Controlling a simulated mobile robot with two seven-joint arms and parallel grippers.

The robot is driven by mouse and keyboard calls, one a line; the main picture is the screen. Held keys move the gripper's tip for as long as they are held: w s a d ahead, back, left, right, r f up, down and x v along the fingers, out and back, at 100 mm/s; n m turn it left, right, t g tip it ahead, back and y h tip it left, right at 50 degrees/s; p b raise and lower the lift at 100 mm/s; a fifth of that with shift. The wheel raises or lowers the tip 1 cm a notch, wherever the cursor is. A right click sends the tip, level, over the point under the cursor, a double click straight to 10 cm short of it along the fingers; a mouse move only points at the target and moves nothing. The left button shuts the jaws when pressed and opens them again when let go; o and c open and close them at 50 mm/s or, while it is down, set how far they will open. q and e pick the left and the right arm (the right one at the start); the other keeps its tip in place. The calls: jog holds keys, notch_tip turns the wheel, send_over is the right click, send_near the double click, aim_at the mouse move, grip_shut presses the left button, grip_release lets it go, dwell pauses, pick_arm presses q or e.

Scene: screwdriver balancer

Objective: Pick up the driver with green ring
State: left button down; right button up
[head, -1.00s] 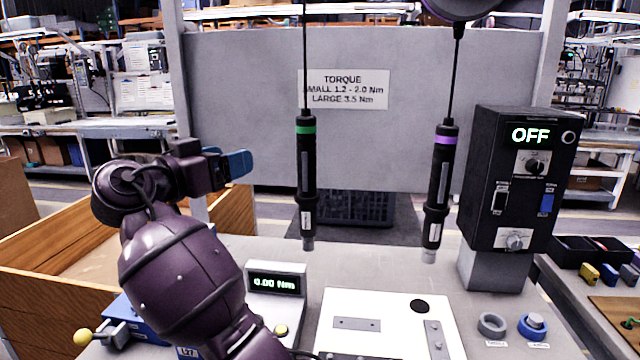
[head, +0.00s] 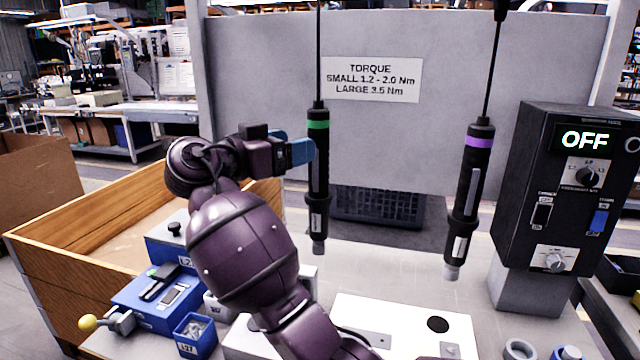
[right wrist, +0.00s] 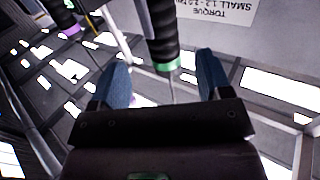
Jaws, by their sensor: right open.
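The driver with the green ring (head: 318,190) hangs upright on its cable, black with a green band near its top. My right gripper (head: 302,152) is open, its blue fingers at the driver's left side just below the green ring in the head view. In the right wrist view, the green-ringed driver (right wrist: 162,30) shows between the spread fingers of my right gripper (right wrist: 162,60), with a gap on each side. Whether it is at fingertip depth I cannot tell. A second driver with a purple ring (head: 466,200) hangs to the right. My left gripper is not in view.
A control box (head: 560,200) reading OFF stands at the right. A grey panel (head: 480,70) with a torque sign (head: 371,79) is behind the drivers. A wooden-sided bin (head: 100,245) and blue devices (head: 155,300) lie at the left. A white plate (head: 400,325) lies below the drivers.

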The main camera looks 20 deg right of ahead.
aim_at(326, 134)
jog(key=x, duration=0.8)
jog(key=shift+w+d+r, duration=0.15)
jog(key=shift+w+d, duration=0.1)
jog(key=shift+w, duration=0.05)
jog(key=c, duration=1.2)
grip_shut()
jog(key=shift+r, duration=0.15)
